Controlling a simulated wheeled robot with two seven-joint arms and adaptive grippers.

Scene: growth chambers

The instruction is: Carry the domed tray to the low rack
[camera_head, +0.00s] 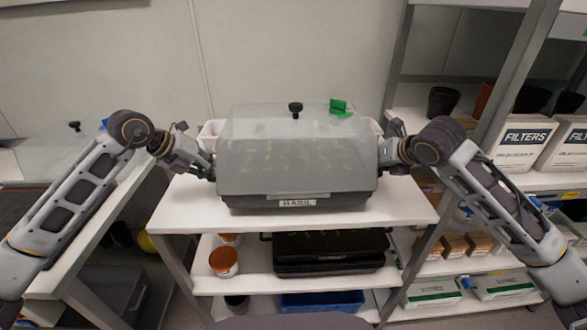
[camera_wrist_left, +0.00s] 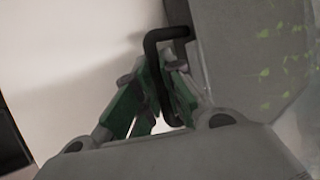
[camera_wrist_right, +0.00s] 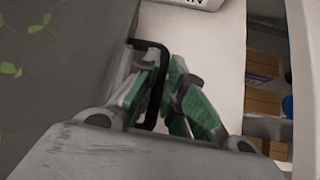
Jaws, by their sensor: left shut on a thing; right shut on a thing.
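The domed tray has a clear, hazy dome (camera_head: 260,140) with a black knob on top and a dark base (camera_head: 250,203) labelled "HASIL"; green seedlings show faintly inside. It is level at the top of the white rack, and I cannot tell whether its base touches the shelf. My left gripper (camera_head: 210,172) is at its left end, shut on a black handle (camera_wrist_left: 152,45). My right gripper (camera_head: 384,160) is at its right end, shut on the other black handle (camera_wrist_right: 150,44). The fingers show green in both wrist views. The white rack's top shelf (camera_head: 405,205) is bare in front.
Below, a shelf holds a dark seedling tray (camera_head: 330,268) and orange-white tubs (camera_head: 223,262); a blue bin (camera_head: 320,302) is lower. A shelving unit with filter boxes (camera_head: 525,140) stands right. Another domed tray (camera_head: 60,155) sits on the left bench.

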